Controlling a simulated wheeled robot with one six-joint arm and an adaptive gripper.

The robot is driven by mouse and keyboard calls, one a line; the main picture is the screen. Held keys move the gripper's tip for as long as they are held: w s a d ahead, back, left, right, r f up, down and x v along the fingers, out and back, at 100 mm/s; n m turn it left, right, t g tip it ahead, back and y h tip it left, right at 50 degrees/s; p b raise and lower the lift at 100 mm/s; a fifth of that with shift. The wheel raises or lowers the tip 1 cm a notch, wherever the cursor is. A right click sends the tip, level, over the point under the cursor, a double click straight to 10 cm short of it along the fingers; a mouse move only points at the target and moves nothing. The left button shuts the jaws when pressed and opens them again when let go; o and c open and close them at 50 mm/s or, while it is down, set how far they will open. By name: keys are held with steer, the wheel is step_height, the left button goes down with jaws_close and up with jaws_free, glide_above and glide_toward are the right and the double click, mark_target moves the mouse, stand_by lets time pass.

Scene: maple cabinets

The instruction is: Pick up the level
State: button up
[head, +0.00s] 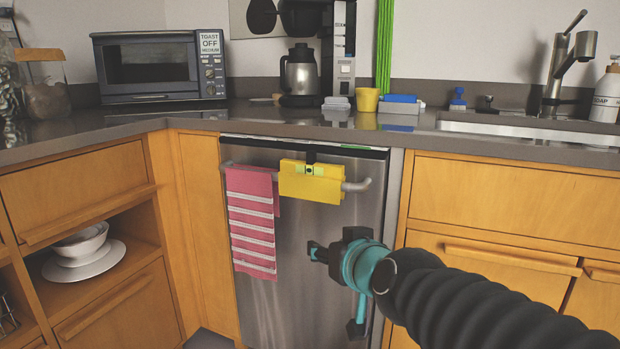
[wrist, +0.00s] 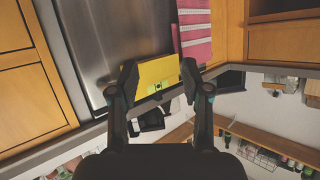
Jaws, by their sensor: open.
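What looks like the level (head: 309,170) is a small piece with bright green vial parts and a dark centre. It lies against a yellow cloth-like piece (head: 290,188) at the dishwasher handle, and I cannot tell whether the two are joined. In the wrist view the level (wrist: 156,88) shows between and beyond my fingers, with the yellow piece (wrist: 150,72) around it. My gripper (head: 337,290) is open and empty, below and right of the level in the head view. In the wrist view my gripper (wrist: 159,80) has its two fingers wide apart.
The steel dishwasher (head: 300,240) has a bar handle (head: 357,185) with a pink striped towel (head: 253,225). The dark counter (head: 240,115) above carries a toaster oven (head: 160,65), a coffee maker (head: 300,70), a yellow cup (head: 367,99) and a sink (head: 520,128).

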mark_target(309, 155)
steer(key=w+a+r+m+t+h+p, duration=0.4)
steer(key=w+a+r+m+h+p, duration=0.25)
steer(key=w+a+r+h, duration=0.35)
steer(key=shift+h, duration=0.6)
steer(key=w+d, duration=0.1)
steer(key=w+d+r, duration=0.1)
steer(key=w, duration=0.1)
steer(key=w+d+b, duration=0.1)
steer(key=w+d, duration=0.1)
steer(key=shift+w+r, duration=0.15)
steer(key=shift+w, duration=0.05)
steer(key=shift+f+x, duration=0.1)
steer(key=shift+x, duration=1.3)
steer(key=shift+f+x, duration=0.15)
steer(key=shift+x, duration=1.25)
steer(key=shift+a, duration=0.1)
jaws_close()
